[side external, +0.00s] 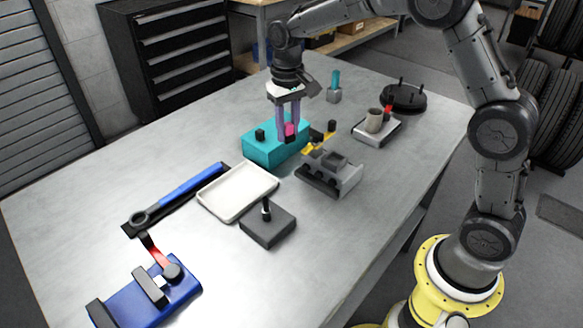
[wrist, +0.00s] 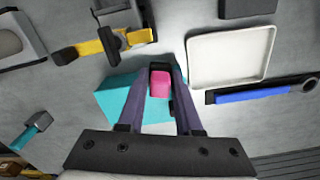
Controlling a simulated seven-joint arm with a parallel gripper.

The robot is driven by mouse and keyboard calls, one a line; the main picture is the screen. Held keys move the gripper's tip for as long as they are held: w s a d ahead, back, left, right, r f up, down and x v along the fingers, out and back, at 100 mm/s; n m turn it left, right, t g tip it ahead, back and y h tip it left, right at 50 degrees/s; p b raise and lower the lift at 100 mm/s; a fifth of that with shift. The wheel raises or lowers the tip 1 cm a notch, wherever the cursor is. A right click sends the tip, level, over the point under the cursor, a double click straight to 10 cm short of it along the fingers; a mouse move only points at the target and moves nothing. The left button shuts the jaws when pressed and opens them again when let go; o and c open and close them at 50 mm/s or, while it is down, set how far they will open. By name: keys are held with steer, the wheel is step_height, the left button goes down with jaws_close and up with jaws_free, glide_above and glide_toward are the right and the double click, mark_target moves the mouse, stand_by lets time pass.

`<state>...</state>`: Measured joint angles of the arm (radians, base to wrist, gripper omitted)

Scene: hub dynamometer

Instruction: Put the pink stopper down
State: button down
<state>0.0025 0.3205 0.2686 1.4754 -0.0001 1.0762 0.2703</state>
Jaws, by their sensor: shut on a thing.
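The pink stopper (side external: 290,129) is between the fingers of my gripper (side external: 289,138), above or at the teal block (side external: 262,150). In the wrist view the pink stopper (wrist: 160,84) shows between the two purple fingers of my gripper (wrist: 160,72), which are shut on it. The teal block (wrist: 112,100) lies behind and below the fingers there. I cannot tell whether the stopper touches the block. A black knob (side external: 260,134) stands on the block's left part.
A white tray (side external: 212,202) lies left of the teal block, with a blue-handled wrench (side external: 185,187) beyond it. A grey fixture (side external: 342,178) with a yellow-handled part (side external: 312,148) stands close on the right. A dark block (side external: 268,232) with a post is in front.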

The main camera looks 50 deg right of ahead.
mark_target(291, 167)
steer(key=shift+w+d+n, duration=0.25)
steer(key=shift+d+n, duration=0.5)
steer(key=shift+n, duration=0.85)
steer(key=f, duration=1)
steer(key=shift+d+f, duration=0.1)
steer(key=shift+d, duration=0.1)
steer(key=shift+f, duration=0.1)
steer(key=c, duration=0.6)
jaws_free()
step_height(291, 167, up, 12)
steer(key=shift+r, duration=0.25)
